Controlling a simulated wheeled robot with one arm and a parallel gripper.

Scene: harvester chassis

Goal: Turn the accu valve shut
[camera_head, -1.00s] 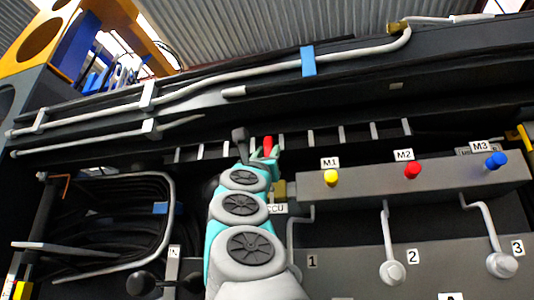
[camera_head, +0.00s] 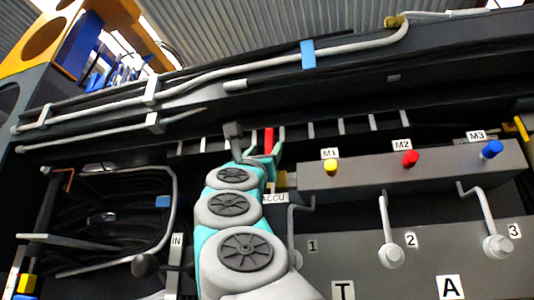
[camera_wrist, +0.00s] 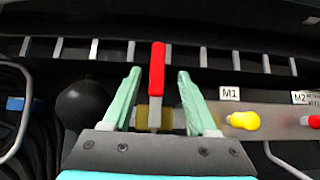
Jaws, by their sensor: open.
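The accu valve has a red lever handle (camera_head: 269,139) that points upward. Its brass-coloured body (camera_wrist: 154,116) shows below the handle in the wrist view. The ACCU label (camera_head: 274,198) is partly covered by my arm in the head view. My gripper (camera_head: 265,157) is open around the handle. In the wrist view the teal fingers (camera_wrist: 160,76) stand on either side of the red handle (camera_wrist: 157,70), with a visible gap on each side. The handle's top reaches above the fingertips.
A grey manifold block (camera_head: 410,170) with yellow M1 (camera_head: 331,167), red M2 (camera_head: 410,159) and blue M3 (camera_head: 491,149) caps lies to the right. A black ball (camera_wrist: 86,106) is close left of the fingers. Bent pipes (camera_head: 388,230) hang below the block.

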